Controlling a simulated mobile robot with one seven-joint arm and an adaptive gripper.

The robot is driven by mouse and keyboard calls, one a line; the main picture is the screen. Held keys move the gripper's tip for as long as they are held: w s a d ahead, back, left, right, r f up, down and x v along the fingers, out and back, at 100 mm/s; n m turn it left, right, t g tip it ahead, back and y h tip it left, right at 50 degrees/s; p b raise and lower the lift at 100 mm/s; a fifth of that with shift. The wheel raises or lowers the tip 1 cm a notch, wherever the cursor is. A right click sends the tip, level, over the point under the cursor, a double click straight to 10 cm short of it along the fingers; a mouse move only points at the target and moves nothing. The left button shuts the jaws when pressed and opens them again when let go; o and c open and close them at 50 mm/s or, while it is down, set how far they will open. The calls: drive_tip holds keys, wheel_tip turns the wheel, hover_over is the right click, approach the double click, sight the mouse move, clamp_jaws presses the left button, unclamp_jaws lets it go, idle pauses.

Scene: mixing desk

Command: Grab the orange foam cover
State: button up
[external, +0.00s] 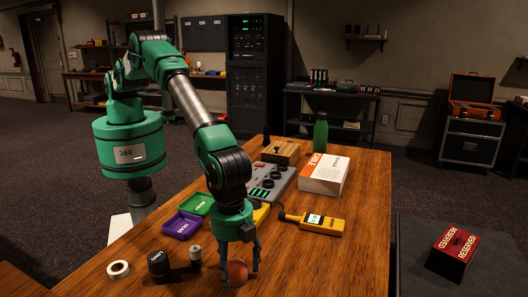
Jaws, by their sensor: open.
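The orange foam cover (237,272) is a small rounded orange-brown piece on the wooden table near its front. My gripper (241,277) points down over it, open, with its fingers on either side of the cover. One finger partly overlaps the cover's left edge in the picture. I cannot tell whether the fingers touch it.
Left of my gripper stand a small grey cylinder (196,256), a black labelled cylinder (158,266) and a white roll (118,269). Purple (182,225) and green (197,204) trays, a mixer (268,184), a yellow handheld device (316,222) and a book (324,174) lie behind. The front right tabletop is clear.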

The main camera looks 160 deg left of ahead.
sight(233, 260)
idle(0.3)
drive_tip(key=c, duration=0.8)
drive_tip(key=shift+r, duration=0.1)
drive_tip(key=shift+r, duration=1.25)
drive_tip(key=shift+s+d+r, duration=0.1)
drive_tip(key=shift+s+r, duration=0.3)
drive_tip(key=shift+r, duration=0.1)
drive_tip(key=s+d, duration=0.1)
drive_tip(key=s, duration=0.4)
drive_tip(key=s+d+r, duration=0.1)
drive_tip(key=s, duration=0.3)
drive_tip(key=s+d, duration=0.2)
drive_tip(key=s, duration=0.3)
drive_tip(key=shift+s+r+p, duration=0.15)
drive_tip(key=shift+s+p, duration=0.2)
